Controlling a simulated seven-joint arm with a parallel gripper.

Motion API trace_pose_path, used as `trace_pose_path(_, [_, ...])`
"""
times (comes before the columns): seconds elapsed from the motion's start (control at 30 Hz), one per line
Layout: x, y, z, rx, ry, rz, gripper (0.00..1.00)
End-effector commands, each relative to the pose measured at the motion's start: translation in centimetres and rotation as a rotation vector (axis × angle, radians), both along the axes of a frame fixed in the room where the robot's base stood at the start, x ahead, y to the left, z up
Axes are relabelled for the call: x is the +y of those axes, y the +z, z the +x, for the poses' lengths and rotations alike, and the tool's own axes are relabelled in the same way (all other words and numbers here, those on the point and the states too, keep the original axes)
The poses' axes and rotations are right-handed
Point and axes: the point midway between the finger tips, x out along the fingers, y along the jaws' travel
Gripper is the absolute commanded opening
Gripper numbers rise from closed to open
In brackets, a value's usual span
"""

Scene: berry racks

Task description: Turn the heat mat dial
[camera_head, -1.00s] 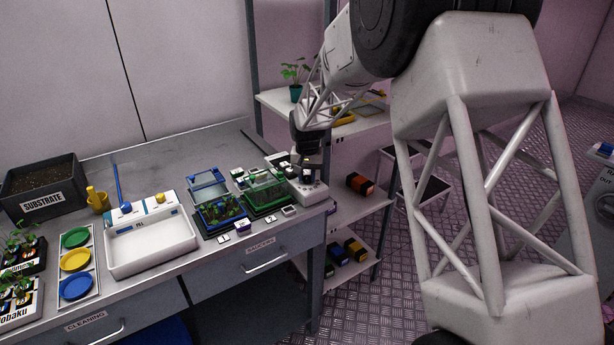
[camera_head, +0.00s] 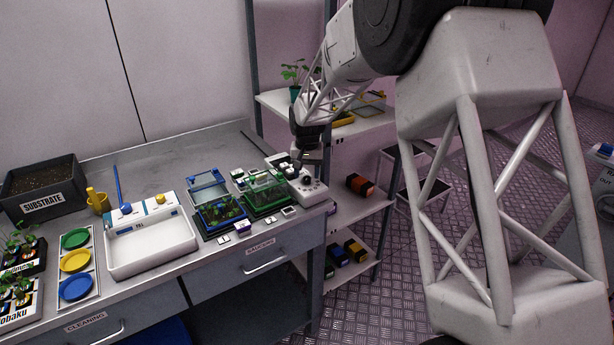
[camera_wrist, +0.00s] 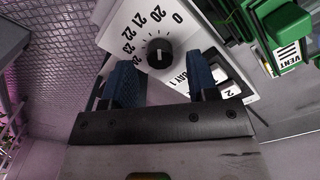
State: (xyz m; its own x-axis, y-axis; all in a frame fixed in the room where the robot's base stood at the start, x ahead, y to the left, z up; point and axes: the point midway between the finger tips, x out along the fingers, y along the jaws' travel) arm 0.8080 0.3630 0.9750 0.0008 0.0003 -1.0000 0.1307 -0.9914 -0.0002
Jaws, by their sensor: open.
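The heat mat dial (camera_wrist: 159,54) is a round black knob on a white control box (camera_wrist: 128,20) marked with numbers from 0 and 20 upward. In the wrist view it lies just beyond and between the blue fingertips of my gripper (camera_wrist: 162,82), which is open. I cannot tell whether the fingers touch the knob. In the head view the control box (camera_head: 313,192) stands at the right end of the bench, and my gripper (camera_head: 306,160) is over its back part.
Left of the box are a green-framed propagator (camera_head: 266,190) and a blue-framed one (camera_head: 221,213) on dark mats. Small white labelled blocks lie around them. A white basin (camera_head: 150,245) stands farther left. Shelves (camera_head: 357,210) stand beyond the bench's right edge.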

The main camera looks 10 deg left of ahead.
Motion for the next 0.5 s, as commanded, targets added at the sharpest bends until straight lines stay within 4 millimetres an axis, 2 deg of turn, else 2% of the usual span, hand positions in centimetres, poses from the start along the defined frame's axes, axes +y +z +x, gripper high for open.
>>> trace_pose_path(0.3, [0.0, 4.1, 0.0, -0.001, 0.000, 0.000, 0.54])
trace_pose_path(0.5, [0.0, 5.5, 0.0, 0.001, 0.000, 0.000, 0.54])
